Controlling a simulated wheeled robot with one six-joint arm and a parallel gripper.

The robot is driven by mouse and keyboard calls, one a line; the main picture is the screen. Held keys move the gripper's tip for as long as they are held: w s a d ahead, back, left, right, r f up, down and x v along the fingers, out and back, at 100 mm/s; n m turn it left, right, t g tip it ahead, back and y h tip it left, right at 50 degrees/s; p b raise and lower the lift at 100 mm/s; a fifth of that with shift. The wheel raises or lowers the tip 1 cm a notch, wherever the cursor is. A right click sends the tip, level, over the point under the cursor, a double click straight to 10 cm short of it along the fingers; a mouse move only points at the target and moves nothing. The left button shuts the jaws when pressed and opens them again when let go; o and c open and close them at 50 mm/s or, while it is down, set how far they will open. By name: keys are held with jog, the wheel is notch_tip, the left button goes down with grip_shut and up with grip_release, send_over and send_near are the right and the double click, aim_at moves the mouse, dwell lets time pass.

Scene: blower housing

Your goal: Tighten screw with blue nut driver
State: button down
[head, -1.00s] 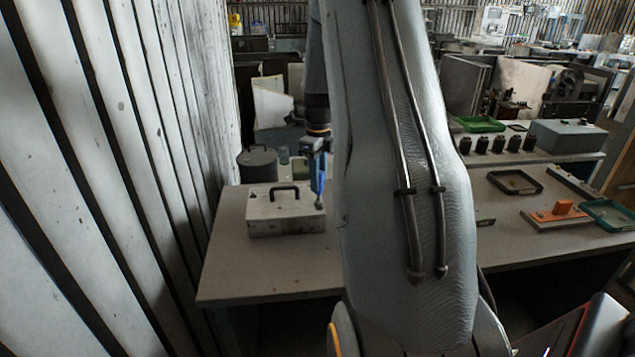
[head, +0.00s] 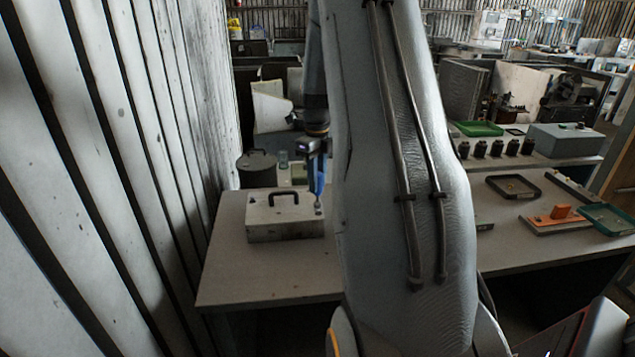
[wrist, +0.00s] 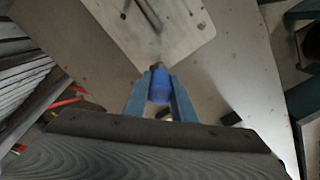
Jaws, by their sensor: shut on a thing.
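The blower housing (head: 284,222) is a grey metal box with a dark handle (head: 284,193) on its lid, standing on the grey table. Its pale lid also shows in the wrist view (wrist: 178,22). My gripper (head: 318,165) is shut on the blue nut driver (head: 318,182) and holds it upright, tip down, over the right end of the lid. In the wrist view the blue handle (wrist: 160,86) sits between my two fingers. The tip is close to the lid near its right edge; I cannot tell if it touches a screw.
A dark round canister (head: 258,168) stands behind the box. To the right are a dark tray (head: 513,187), an orange block (head: 561,211) and a green tray (head: 610,218). A ribbed wall (head: 110,150) rises close on the left. The table front (head: 265,275) is clear.

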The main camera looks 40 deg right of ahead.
jog(key=shift+r+p, duration=0.4)
jog(key=shift+r, duration=0.5)
jog(key=shift+r+p, duration=0.95)
jog(key=shift+r, duration=1.55)
